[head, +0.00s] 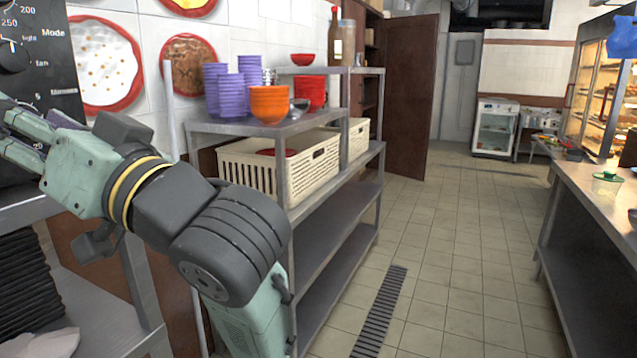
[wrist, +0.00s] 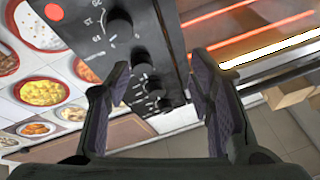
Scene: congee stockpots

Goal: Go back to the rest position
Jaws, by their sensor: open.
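My gripper (wrist: 163,85) is open and empty in the wrist view, its two dark fingers spread apart. Beyond the fingers is a black control panel (wrist: 95,45) with several knobs, and the picture is tilted. In the head view my arm reaches across the left side toward the same kind of panel (head: 28,50). The gripper itself lies outside the left edge of the head view. I cannot tell whether the fingers touch the panel.
A steel shelf (head: 335,235) with purple bowls (head: 212,90), orange bowls (head: 269,104) and cream baskets (head: 250,168) stands close beside my arm. Glowing heater bars (wrist: 250,38) show in the wrist view. A steel counter (head: 597,190) is at right. The tiled aisle (head: 450,240) is clear.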

